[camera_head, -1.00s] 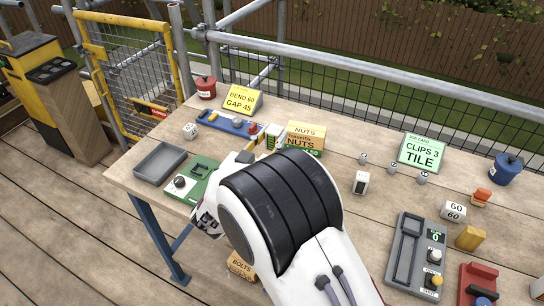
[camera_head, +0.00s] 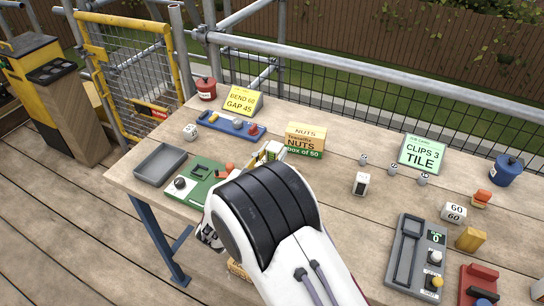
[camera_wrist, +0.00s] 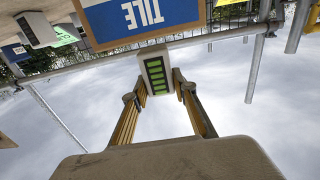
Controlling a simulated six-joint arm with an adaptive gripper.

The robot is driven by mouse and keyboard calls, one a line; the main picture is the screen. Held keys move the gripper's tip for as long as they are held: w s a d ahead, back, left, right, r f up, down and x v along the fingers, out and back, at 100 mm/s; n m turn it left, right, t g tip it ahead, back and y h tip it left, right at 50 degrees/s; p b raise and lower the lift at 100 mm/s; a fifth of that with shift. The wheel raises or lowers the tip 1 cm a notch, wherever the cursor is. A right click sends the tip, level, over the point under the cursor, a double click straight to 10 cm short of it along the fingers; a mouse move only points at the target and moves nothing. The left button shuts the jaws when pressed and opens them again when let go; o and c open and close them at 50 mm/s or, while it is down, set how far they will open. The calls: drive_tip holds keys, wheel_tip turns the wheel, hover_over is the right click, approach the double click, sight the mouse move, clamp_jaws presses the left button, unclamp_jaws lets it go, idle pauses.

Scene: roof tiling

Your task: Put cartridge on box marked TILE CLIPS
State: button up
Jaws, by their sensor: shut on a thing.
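My gripper (camera_wrist: 156,88) is shut on the cartridge (camera_wrist: 158,72), a pale block with a dark panel of green bars, between its two fingertips. A cardboard box with a blue label reading TILE (camera_wrist: 140,16) fills the top of the wrist view; the rest of its lettering is out of frame. In the head view my gripper (camera_head: 264,154) is partly hidden behind my arm, above the workbench (camera_head: 340,225), and I cannot make out the TILE box there.
The NUTS box (camera_head: 305,142) stands behind my gripper. A green board (camera_head: 190,190) and grey tray (camera_head: 160,163) lie to its left. The CLIPS 3 TILE sign (camera_head: 422,154) and grey control panel (camera_head: 415,257) are to the right. A partly hidden box (camera_head: 238,270) is below the bench.

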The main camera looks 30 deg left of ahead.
drive_tip(key=shift+f, duration=0.55)
drive_tip(key=shift+f, duration=0.1)
drive_tip(key=o, duration=1.1)
drive_tip(key=shift+s, duration=0.1)
drive_tip(key=s, duration=1.2)
drive_tip(key=shift+w, duration=0.1)
